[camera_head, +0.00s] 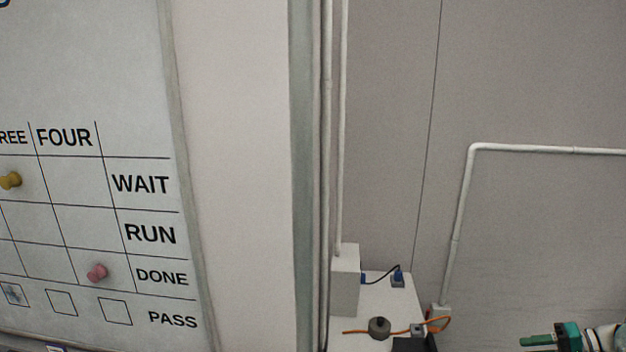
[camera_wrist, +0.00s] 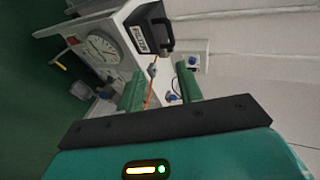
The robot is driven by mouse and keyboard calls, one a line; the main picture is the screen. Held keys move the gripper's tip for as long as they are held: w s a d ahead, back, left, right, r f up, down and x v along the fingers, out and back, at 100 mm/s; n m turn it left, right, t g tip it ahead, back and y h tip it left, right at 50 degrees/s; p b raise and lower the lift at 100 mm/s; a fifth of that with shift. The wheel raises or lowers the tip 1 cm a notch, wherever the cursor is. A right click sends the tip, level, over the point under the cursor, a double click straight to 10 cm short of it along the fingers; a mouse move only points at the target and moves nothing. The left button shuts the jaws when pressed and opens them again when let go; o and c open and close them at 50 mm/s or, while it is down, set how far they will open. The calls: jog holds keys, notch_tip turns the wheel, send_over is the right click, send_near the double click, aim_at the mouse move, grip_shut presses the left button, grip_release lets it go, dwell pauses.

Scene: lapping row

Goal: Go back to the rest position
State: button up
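My gripper (camera_head: 536,342) shows at the bottom right corner of the head view, with a green finger pointing left from its teal body. In the wrist view my gripper (camera_wrist: 158,84) has its two green fingers well apart, with nothing held between them. An orange cable (camera_wrist: 149,92) shows in the gap, beyond the fingers. In the head view the gripper is clear of the whiteboard (camera_head: 90,60) and to the right of the white bench (camera_head: 382,298). Most of my arm is outside the head view.
The whiteboard bears a yellow magnet (camera_head: 10,180) and a pink magnet (camera_head: 97,272). A pale pillar (camera_head: 240,150) stands beside it. A dark round knob (camera_head: 379,327) sits on the bench. The wrist view shows a black box (camera_wrist: 148,33), a round dial (camera_wrist: 102,48) and green floor (camera_wrist: 35,100).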

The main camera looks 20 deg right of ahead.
jog(key=w+a+r+n+g, duration=0.2)
jog(key=w+a+r+g, duration=0.45)
jog(key=w+a, duration=0.65)
jog(key=w+a+r+n+g+h, duration=0.15)
jog(key=w+a+r, duration=0.3)
jog(key=a, duration=0.45)
jog(key=w+a+r+n+h, duration=0.1)
jog(key=w+a+r+h, duration=0.2)
jog(key=a+r, duration=0.45)
jog(key=s+a+r+n+h, duration=0.1)
jog(key=s+a+r+h, duration=0.15)
jog(key=a, duration=0.75)
jog(key=s+a+r+n+h, duration=0.1)
jog(key=s+a, duration=0.2)
jog(key=a, duration=0.7)
jog(key=s+a+f+n+t+h, duration=0.1)
jog(key=s+a+t, duration=0.3)
jog(key=s+a, duration=0.5)
jog(key=shift+s+a+f+n, duration=0.2)
jog(key=shift+s+a+n, duration=0.15)
jog(key=shift+s+n, duration=0.35)
